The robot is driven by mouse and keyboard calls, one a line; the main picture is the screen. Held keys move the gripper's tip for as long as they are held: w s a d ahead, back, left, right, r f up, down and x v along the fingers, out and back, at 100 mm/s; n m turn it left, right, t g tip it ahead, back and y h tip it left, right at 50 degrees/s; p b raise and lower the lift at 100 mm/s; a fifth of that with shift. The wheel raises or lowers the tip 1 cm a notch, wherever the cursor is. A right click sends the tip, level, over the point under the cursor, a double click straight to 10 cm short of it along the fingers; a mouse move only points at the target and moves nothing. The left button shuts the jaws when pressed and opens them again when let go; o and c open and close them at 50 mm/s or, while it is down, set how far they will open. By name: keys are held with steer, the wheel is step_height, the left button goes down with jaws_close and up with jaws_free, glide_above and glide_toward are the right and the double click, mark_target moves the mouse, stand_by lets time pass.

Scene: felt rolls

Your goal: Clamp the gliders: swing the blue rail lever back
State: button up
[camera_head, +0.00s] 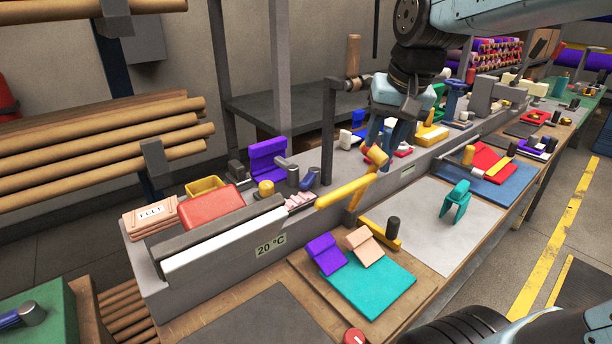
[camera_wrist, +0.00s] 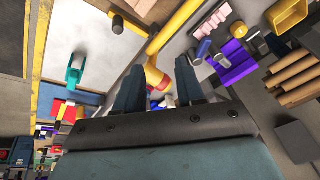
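My gripper (camera_head: 380,142) hangs over the long grey bench ledge, pointing down. In the wrist view my gripper (camera_wrist: 158,85) has its two dark fingers apart with nothing held between them. A yellow lever (camera_head: 345,191) slants up from the ledge, its knobbed end (camera_head: 376,155) close below or beside my fingertips; contact cannot be told. The lever also shows in the wrist view (camera_wrist: 177,32), beyond the fingers. A blue handle (camera_head: 14,318) lies on a green block at the lower left. I cannot tell which part is the blue rail lever, or which pieces are the gliders.
A dark upright post (camera_head: 328,135) stands left of my gripper. A purple holder (camera_head: 268,160) and red pad (camera_head: 211,208) sit on the ledge. Purple and beige blocks lie on teal felt (camera_head: 372,290) in front. A teal clamp (camera_head: 456,203) stands on a pale, mostly clear board (camera_head: 430,232).

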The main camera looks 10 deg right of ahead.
steer(key=w+a+f+m+g, duration=0.15)
steer(key=w+a, duration=0.35)
steer(key=w, duration=0.5)
steer(key=m+g+h, duration=0.1)
steer(key=m+g, duration=0.1)
steer(key=m, duration=0.1)
glide_above(306, 179)
step_height(306, 179, down, 3)
steer(key=shift+n, duration=0.25)
step_height(306, 179, down, 13)
steer(key=shift+s+d+f, duration=0.1)
steer(key=shift+f, duration=0.1)
steer(key=shift+c, duration=0.4)
jaws_close()
